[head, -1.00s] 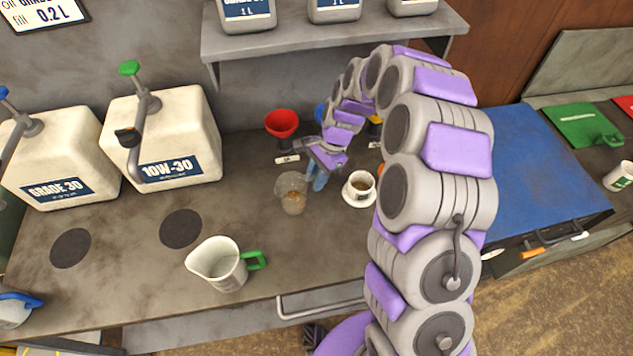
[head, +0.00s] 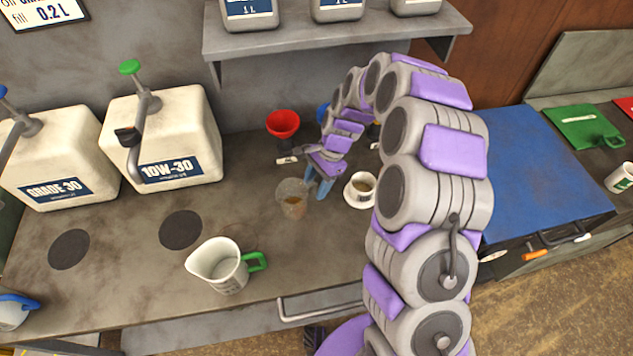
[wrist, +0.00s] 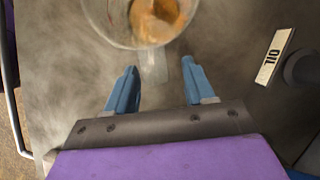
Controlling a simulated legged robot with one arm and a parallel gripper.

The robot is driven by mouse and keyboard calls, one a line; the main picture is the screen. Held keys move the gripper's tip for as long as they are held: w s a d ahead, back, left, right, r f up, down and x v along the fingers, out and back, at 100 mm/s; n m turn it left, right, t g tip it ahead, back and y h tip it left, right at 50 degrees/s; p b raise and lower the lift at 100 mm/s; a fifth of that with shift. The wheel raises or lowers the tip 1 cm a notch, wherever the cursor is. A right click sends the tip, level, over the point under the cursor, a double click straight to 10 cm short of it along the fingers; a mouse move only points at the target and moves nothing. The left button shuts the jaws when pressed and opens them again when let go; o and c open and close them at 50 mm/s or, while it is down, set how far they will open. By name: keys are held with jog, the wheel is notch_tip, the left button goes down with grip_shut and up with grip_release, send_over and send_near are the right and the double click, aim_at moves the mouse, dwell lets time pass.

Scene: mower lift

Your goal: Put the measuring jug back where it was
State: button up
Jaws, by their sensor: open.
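A clear jug (head: 291,203) with brown liquid in its bottom stands on the grey bench. In the wrist view the clear jug (wrist: 122,32) is at the top, cut off by the frame edge, with its clear handle toward me. My gripper (head: 321,192) is low, just right of this jug. In the wrist view my gripper's (wrist: 158,72) two blue fingers are apart, with the handle's end between or just ahead of their tips. Whether they touch it I cannot tell. A whitish, graduated jug with a green handle (head: 216,270) stands near the bench's front edge.
A white cup (head: 358,203) with brown contents stands close right of my gripper. A red funnel (head: 283,122) and an OIL label (wrist: 274,56) are behind. Two oil canisters (head: 165,135) stand left, near dark round spots (head: 180,230). A shelf (head: 330,38) overhangs the back.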

jog(key=shift+r, duration=0.15)
jog(key=p+v, duration=0.2)
jog(key=v, duration=0.6)
jog(key=s+d+r+n, duration=0.2)
jog(key=s+r+n, duration=0.1)
jog(key=s+r, duration=0.4)
jog(key=s+d+r+n+h, duration=0.1)
jog(key=s+d, duration=0.3)
jog(key=s, duration=0.5)
jog(key=s+d+r+n+h, duration=0.1)
jog(key=s+d+r+n, duration=0.2)
jog(key=s, duration=0.6)
jog(key=s+d+r+n+t+h, duration=0.1)
jog(key=s+d+r+n, duration=0.2)
jog(key=s, duration=0.7)
jog(key=shift+d, duration=1.05)
